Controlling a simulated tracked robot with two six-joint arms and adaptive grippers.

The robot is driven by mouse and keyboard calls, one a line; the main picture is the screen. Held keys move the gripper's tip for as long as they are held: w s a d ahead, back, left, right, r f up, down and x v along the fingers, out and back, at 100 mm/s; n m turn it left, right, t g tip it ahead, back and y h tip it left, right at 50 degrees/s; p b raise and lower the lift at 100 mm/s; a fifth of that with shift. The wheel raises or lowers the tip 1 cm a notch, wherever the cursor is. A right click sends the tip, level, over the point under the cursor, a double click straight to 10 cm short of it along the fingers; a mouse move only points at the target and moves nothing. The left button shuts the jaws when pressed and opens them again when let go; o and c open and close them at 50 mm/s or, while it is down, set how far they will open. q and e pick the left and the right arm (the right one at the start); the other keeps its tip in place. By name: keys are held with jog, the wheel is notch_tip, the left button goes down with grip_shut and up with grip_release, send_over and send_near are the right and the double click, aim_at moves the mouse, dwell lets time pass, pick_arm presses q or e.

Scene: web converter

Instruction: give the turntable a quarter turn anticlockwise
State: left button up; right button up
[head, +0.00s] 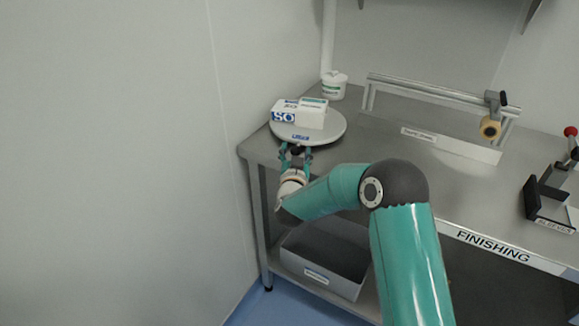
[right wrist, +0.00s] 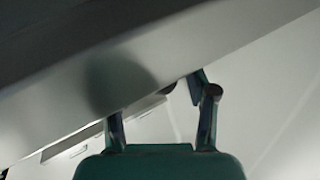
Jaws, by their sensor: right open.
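The turntable (head: 337,127) is a round, light grey disc at the left end of the steel bench, with a small label on its front rim. A white and blue box (head: 299,113) lies on it. My right gripper (head: 295,152) is at the turntable's front edge, its fingers apart. A small dark round part (head: 297,150) shows between the fingers; I cannot tell whether they touch it. In the right wrist view the open fingers of the right gripper (right wrist: 160,105) reach up to a large grey surface, and their tips are partly hidden. My left gripper is not in view.
A white tub (head: 334,85) stands behind the turntable. A wall is close on the left. A grey bin (head: 322,262) sits on the lower shelf.

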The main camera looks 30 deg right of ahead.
jog(key=v, duration=1.1)
jog(key=shift+s+a, duration=0.1)
jog(key=shift+s, duration=0.05)
